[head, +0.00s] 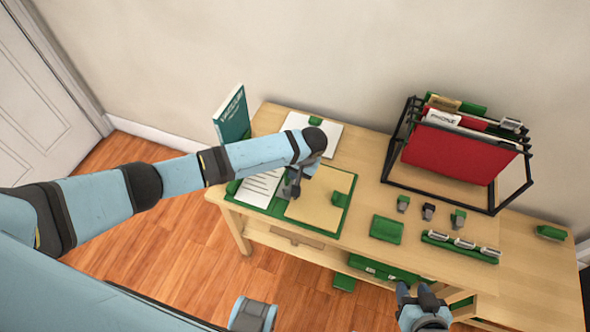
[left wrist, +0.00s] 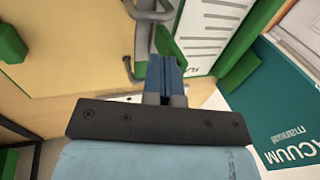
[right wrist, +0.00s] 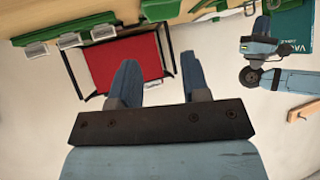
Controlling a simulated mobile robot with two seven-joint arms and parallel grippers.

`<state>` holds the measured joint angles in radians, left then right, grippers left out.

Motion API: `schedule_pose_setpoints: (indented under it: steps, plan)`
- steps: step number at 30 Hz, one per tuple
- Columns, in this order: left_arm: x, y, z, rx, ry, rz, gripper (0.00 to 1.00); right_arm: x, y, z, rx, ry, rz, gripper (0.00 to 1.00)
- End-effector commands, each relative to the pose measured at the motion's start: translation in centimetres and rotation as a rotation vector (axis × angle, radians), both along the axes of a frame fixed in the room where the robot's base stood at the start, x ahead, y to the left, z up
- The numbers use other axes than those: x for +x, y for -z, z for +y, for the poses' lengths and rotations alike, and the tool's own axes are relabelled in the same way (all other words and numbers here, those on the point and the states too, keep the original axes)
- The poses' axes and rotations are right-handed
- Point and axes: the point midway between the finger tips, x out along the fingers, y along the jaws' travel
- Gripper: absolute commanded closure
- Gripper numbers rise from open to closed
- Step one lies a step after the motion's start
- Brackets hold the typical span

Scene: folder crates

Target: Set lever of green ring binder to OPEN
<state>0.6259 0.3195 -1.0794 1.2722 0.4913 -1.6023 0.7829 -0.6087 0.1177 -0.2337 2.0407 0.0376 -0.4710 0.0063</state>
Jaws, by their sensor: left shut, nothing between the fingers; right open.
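The green ring binder (head: 276,210) lies open on the wooden table, with a lined white page on its left side and a tan sheet on its right. My left gripper (head: 292,190) is shut and empty, low over the binder's middle. In the left wrist view its closed fingers (left wrist: 165,72) are beside the metal ring mechanism (left wrist: 150,12). A bent metal piece, seemingly the lever (left wrist: 130,70), is just left of the fingers; contact cannot be told. The lever's setting is unclear. My right gripper (head: 420,294) is open and empty at the table's front edge.
A black wire rack (head: 390,160) with red folders stands at the back right. A teal manual (head: 232,115) stands upright behind the binder's left. Several clips and a green box (head: 386,229) lie right of the binder. A white sheet lies behind it.

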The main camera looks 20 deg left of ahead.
Motion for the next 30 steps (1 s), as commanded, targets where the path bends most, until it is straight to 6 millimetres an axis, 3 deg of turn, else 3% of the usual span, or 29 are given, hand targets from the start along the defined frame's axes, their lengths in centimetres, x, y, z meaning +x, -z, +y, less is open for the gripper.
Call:
schedule_pose_setpoints:
  steps: [8,16,30]
  plan:
    - [-0.1,-0.4,0.7,-0.075,-0.003,0.005,1.0,0.0,-1.7,-0.5,-0.018,-0.01,-0.017,0.57]
    - [-0.1,-0.6,2.4,-0.272,-0.008,0.011,1.0,0.0,-4.0,-0.5,-0.034,-0.018,-0.039,0.57]
    - [0.1,0.9,5.5,-0.687,-0.006,0.023,1.0,-0.4,-4.0,-0.6,-0.047,-0.028,-0.046,0.57]
